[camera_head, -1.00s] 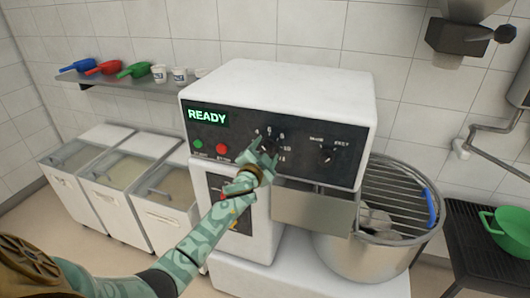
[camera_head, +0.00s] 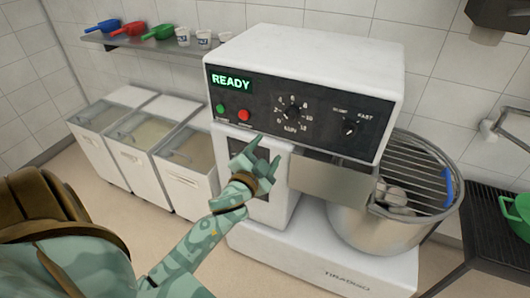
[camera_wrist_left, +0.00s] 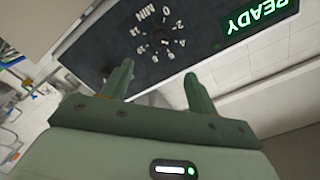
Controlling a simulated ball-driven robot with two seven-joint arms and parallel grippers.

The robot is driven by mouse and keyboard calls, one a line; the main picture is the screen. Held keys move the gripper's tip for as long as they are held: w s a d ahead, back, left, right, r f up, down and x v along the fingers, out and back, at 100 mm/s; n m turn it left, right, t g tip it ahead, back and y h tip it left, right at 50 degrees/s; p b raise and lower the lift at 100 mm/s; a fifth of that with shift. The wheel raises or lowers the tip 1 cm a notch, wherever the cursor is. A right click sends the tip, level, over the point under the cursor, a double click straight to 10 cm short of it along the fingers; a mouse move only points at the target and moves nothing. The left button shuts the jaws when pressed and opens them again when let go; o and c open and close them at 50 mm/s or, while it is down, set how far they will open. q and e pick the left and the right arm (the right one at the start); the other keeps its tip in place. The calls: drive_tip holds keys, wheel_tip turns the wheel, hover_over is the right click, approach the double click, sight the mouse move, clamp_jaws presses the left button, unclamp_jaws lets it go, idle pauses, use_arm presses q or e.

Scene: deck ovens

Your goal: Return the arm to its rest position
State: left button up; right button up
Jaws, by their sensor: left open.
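My left gripper (camera_head: 262,160) is open and empty, in front of the white mixer just below its black control panel (camera_head: 320,118). Its two fingers also show in the left wrist view (camera_wrist_left: 160,85), pointing toward the panel and apart from each other. The timer dial (camera_head: 292,114) is in full view above the gripper and not touched by it. The dial also shows in the left wrist view (camera_wrist_left: 160,38). The green display reads READY (camera_head: 231,82). My left arm comes in from the lower left. My right gripper does not show.
The mixer's steel bowl (camera_head: 375,228) with its wire guard (camera_head: 425,165) stands to the right. Flour bins (camera_head: 165,190) stand at left below a shelf (camera_head: 100,40) with scoops and cups. A green bowl (camera_head: 515,212) sits on a black rack (camera_head: 485,240) at far right.

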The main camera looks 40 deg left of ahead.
use_arm(q)
drive_tip(key=shift+s, duration=0.15)
idle(0.4)
drive_tip(key=s+d+f+n+g+h+b, duration=0.1)
drive_tip(key=s+d+f+g, duration=0.2)
drive_tip(key=f, duration=0.9)
drive_tip(key=s+f+g+h, duration=0.1)
drive_tip(key=s+f+g, duration=0.35)
drive_tip(key=f, duration=0.85)
drive_tip(key=s+d+f+n+g+h+b, duration=0.15)
drive_tip(key=s+f, duration=0.45)
drive_tip(key=f, duration=0.6)
drive_tip(key=s+d+f+g+b, duration=0.1)
drive_tip(key=s+f+g, duration=0.1)
drive_tip(key=s+f, duration=0.4)
drive_tip(key=s+d+f+g+b, duration=0.1)
drive_tip(key=s+f, duration=0.5)
drive_tip(key=s, duration=0.9)
drive_tip(key=s+d+f+g+b, duration=0.1)
drive_tip(key=s+d+f+g, duration=0.2)
drive_tip(key=s+f, duration=0.3)
drive_tip(key=s+g, duration=0.1)
drive_tip(key=s, duration=0.3)
drive_tip(key=shift+s+f+g, duration=0.15)
drive_tip(key=shift+s+g, duration=0.05)
drive_tip(key=shift+g, duration=0.2)
drive_tip(key=shift+h, duration=0.25)
